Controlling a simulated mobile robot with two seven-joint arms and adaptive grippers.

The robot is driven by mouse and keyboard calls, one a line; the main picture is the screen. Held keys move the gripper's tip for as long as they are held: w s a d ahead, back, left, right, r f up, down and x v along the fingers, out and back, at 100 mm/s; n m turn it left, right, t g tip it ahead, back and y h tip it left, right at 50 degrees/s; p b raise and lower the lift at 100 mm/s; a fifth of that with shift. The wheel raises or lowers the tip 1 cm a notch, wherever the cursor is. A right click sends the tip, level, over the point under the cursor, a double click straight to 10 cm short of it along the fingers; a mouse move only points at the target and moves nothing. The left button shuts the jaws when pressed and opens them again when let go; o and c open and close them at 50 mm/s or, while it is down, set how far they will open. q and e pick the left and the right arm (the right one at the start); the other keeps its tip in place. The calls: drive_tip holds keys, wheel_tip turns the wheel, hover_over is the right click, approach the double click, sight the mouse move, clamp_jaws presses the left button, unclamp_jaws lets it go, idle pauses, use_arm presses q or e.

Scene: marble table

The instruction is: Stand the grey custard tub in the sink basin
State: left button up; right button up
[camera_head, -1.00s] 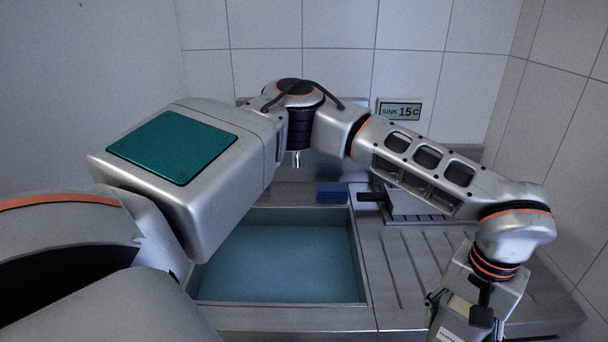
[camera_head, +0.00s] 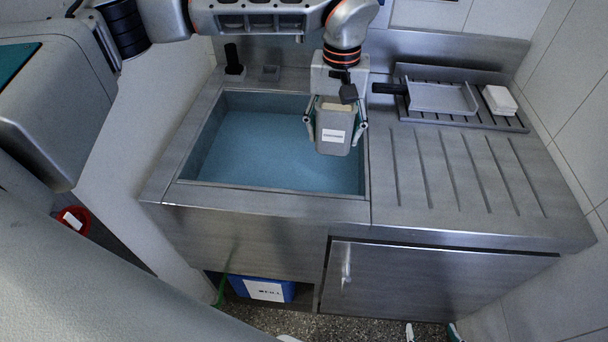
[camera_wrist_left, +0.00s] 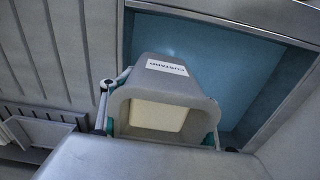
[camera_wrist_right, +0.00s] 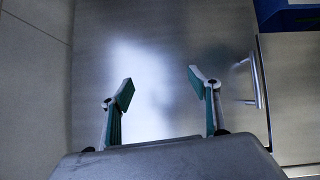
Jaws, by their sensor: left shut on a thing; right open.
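The grey custard tub (camera_head: 333,132) is held in my left gripper (camera_head: 335,122), whose fingers close on its two sides. It hangs roughly upright over the right part of the sink basin (camera_head: 202,140), near its right edge. In the left wrist view the tub (camera_wrist_left: 172,72) shows a white label and a cream-coloured top, with the blue basin floor behind it. Whether its base touches anything is hard to tell; it looks raised. My right gripper (camera_wrist_right: 160,90) is open and empty, facing a steel front; its fingertips show at the bottom of the head view.
A ribbed drainboard (camera_head: 450,170) lies right of the basin. A rack with a black-handled pan (camera_head: 440,97) and a white block (camera_head: 499,100) stands at its back. A black tap-like post (camera_head: 233,60) rises behind the basin. A blue box (camera_head: 262,290) sits below.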

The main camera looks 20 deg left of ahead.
use_arm(q)
drive_tip(key=shift+w+a+f+n, duration=0.3)
drive_tip(key=shift+w+a+f, duration=0.15)
drive_tip(key=shift+a+f, duration=0.35)
wheel_tip(320, 180, down, 14)
drive_tip(key=shift+r+b, duration=0.25)
drive_tip(key=shift+b, duration=0.35)
drive_tip(key=shift+f, duration=0.4)
wheel_tip(320, 180, down, 4)
drive_tip(key=shift+f, duration=0.1)
drive_tip(key=o, duration=1.6)
